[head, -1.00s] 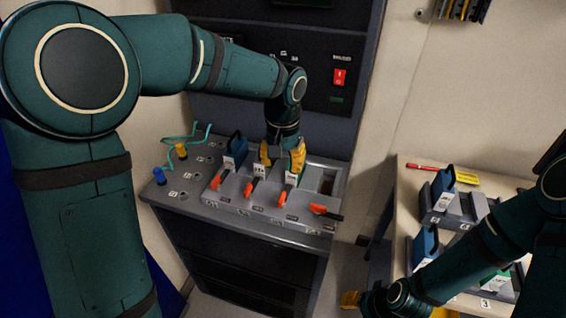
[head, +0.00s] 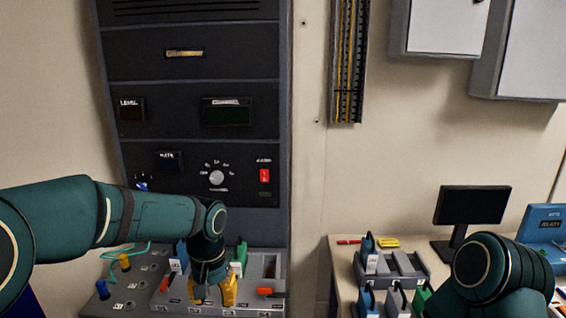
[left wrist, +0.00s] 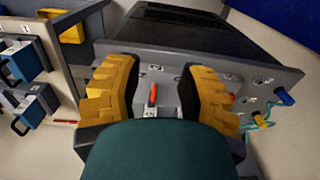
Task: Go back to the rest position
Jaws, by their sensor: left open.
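My left gripper (head: 213,291) is over the grey slotted bench unit (head: 180,299) in the head view, its yellow fingers pointing down. In the left wrist view the two fingers (left wrist: 158,95) stand wide apart with nothing held between them. An orange lever (left wrist: 153,94) on the grey panel shows in the gap, beyond the fingers. A blue-handled module (head: 181,255) stands left of the gripper and a green-handled one (head: 240,256) right of it. My right arm's links show at the lower right of the head view; its gripper is out of frame.
The instrument rack (head: 200,130) rises behind the left arm. Blue (head: 102,289) and yellow (head: 125,262) plugs with a green cable are at the left. A right-hand bench holds a grey rack (head: 408,270) and a monitor (head: 472,206). Bare wall separates the two benches.

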